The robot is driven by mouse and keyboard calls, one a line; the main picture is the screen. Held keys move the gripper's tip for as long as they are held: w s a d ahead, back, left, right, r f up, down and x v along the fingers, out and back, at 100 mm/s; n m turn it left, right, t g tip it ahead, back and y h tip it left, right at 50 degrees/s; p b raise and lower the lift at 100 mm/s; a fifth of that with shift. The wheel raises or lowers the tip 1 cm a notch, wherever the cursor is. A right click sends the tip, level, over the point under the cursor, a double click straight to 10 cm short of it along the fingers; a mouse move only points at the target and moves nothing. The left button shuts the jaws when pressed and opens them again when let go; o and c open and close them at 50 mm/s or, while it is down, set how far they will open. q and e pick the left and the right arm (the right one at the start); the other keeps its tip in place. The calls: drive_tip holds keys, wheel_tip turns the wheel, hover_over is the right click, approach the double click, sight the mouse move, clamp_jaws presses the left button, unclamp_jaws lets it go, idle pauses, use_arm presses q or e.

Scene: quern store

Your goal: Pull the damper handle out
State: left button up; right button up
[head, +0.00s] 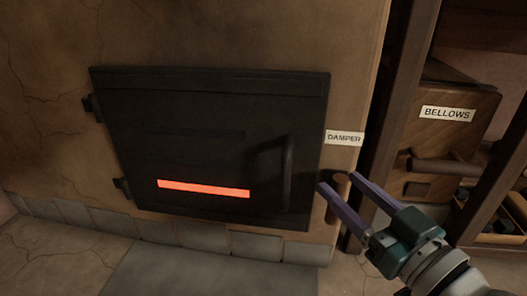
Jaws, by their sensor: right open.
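The damper handle (341,191) is a short brown wooden grip at the right edge of the oven front, below the white DAMPER label (345,138). My right gripper (338,181) is open, with its two purple fingers reaching up from the lower right. The fingertips lie on either side of the handle in the head view. I cannot tell whether they touch it or how deep they reach around it. My left gripper is not in view.
A dark oven door (215,145) with a glowing red slot (203,188) fills the middle. To the right, past a wooden post (395,90), stands a wooden box labelled BELLOWS (447,114) with a protruding bar (445,167). Grey stone slabs (195,272) lie below.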

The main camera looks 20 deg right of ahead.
drive_tip(key=shift+w+b, duration=0.35)
drive_tip(key=shift+w, duration=0.75)
clamp_jaws()
drive_tip(key=shift+s+a, duration=0.1)
idle(0.6)
